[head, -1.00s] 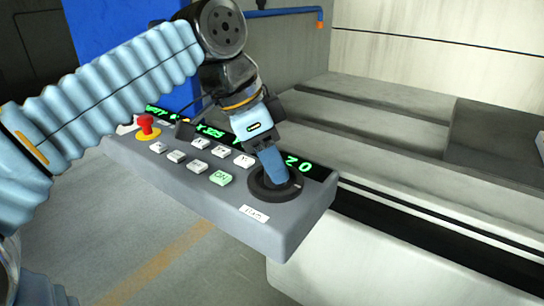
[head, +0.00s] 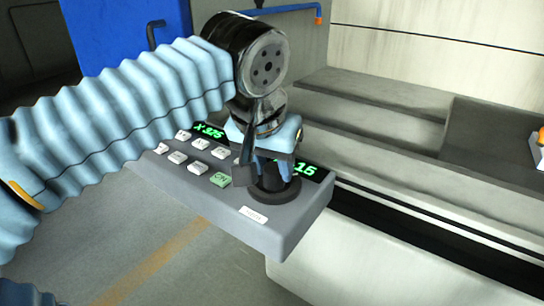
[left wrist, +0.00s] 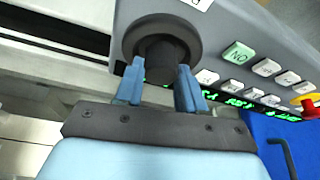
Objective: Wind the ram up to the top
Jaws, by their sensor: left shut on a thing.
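The control panel (head: 270,233) is a grey tilted box with a green-lit display (head: 306,169), white keys and a green button (head: 220,179). A round black dial (head: 262,196) with a raised knob sits at its right end. My left gripper (head: 277,178) is over the dial from above, its blue fingers shut on the knob. In the left wrist view the fingers of my left gripper (left wrist: 159,88) stand on either side of the dark knob (left wrist: 160,50). No ram can be made out. My right gripper is out of view.
A pale machine bed with grey ledges (head: 380,122) lies behind and right of the panel. A blue cabinet (head: 115,40) stands at the back left. In the left wrist view a red stop button (left wrist: 308,103) is on the panel. Open floor (head: 150,240) lies in front.

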